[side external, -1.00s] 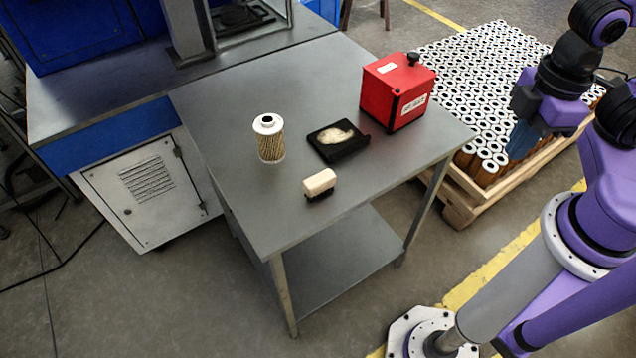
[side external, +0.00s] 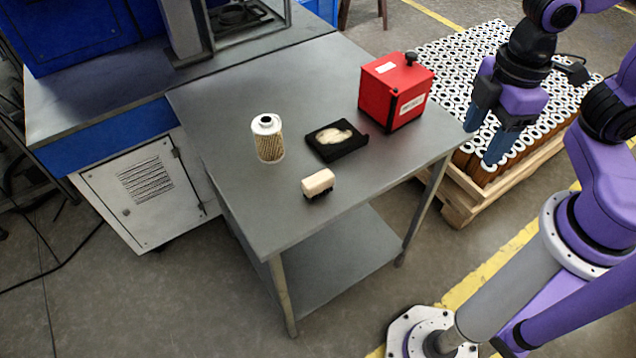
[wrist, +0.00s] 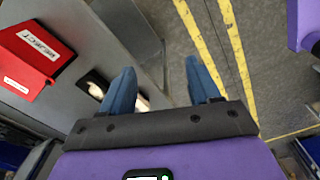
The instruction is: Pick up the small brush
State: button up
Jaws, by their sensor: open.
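The small brush (side external: 318,183) has a pale cream block on top and dark bristles underneath. It stands bristles down on the grey metal table (side external: 240,215), near the front edge. My gripper (side external: 485,145) is off the table's right edge, above the pallet side, well to the right of the brush and apart from it. Its two blue fingers are spread and empty. In the wrist view my gripper (wrist: 160,85) shows its fingers apart over the floor. A pale patch beside the left finger may be the brush, mostly hidden.
A black tray (side external: 356,151) with a pale heap lies behind the brush. A red box (side external: 385,95) with a black knob stands at the back right. A filter cartridge (side external: 268,145) stands to the left. A pallet of several cartridges (side external: 460,55) is beyond the table.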

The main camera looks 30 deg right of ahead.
jog(key=w+a+n, duration=0.3)
jog(key=w+a, duration=0.8)
jog(key=w, duration=0.1)
jog(key=n, duration=0.2)
send_over(318, 178)
notch_tip(318, 178, down, 4)
notch_tip(318, 178, down, 17)
jog(key=shift+r, duration=0.1)
jog(key=c, duration=1)
